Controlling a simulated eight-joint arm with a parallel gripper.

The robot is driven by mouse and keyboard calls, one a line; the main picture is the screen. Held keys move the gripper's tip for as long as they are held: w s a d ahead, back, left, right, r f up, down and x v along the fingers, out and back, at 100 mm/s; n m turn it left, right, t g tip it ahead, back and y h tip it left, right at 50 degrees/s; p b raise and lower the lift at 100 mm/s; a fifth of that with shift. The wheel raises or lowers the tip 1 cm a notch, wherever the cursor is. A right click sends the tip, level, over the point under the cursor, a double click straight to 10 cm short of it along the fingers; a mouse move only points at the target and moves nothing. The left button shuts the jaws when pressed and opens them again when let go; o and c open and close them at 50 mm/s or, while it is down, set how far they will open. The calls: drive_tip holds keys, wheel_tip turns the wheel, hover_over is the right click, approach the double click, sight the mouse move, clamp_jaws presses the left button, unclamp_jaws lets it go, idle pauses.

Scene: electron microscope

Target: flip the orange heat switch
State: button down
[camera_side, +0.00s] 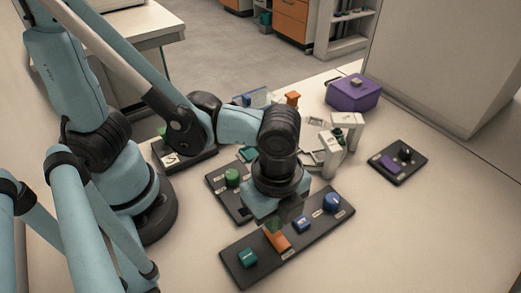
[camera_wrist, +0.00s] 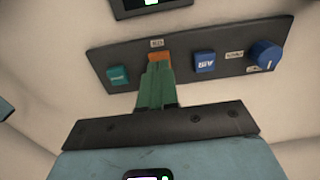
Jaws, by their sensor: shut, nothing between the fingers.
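The orange heat switch (camera_side: 278,241) sits on a long black control panel (camera_side: 318,233), between a teal switch and a blue one. In the wrist view the orange switch (camera_wrist: 160,56) shows just beyond my fingertips, and they cover part of it. My gripper (camera_wrist: 157,72) has green fingers held together with nothing between them. In the side view my gripper (camera_side: 274,226) points down over the orange switch. Whether the fingertips touch it I cannot tell.
The panel also carries a teal switch (camera_side: 247,258), a blue AIR switch (camera_side: 302,224) and a blue knob (camera_side: 332,202). Behind stand a panel with a green knob (camera_side: 232,177), a purple box (camera_side: 353,93) and a small black panel (camera_side: 398,161). The table right of the long panel is clear.

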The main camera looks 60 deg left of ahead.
drive_tip(key=shift+f, duration=0.9)
idle(0.8)
drive_tip(key=shift+r, duration=3.5)
drive_tip(key=w+a+r+n+t, duration=0.2)
drive_tip(key=w+a+n+t, duration=0.1)
drive_tip(key=a+n, duration=0.6)
drive_tip(key=w+a+r+n+t, duration=0.2)
drive_tip(key=w+a+n+t, duration=0.2)
drive_tip(key=a+n, duration=0.5)
drive_tip(key=shift+w+a+r, duration=0.4)
drive_tip(key=shift+w+a, duration=0.25)
drive_tip(key=shift+w, duration=0.6)
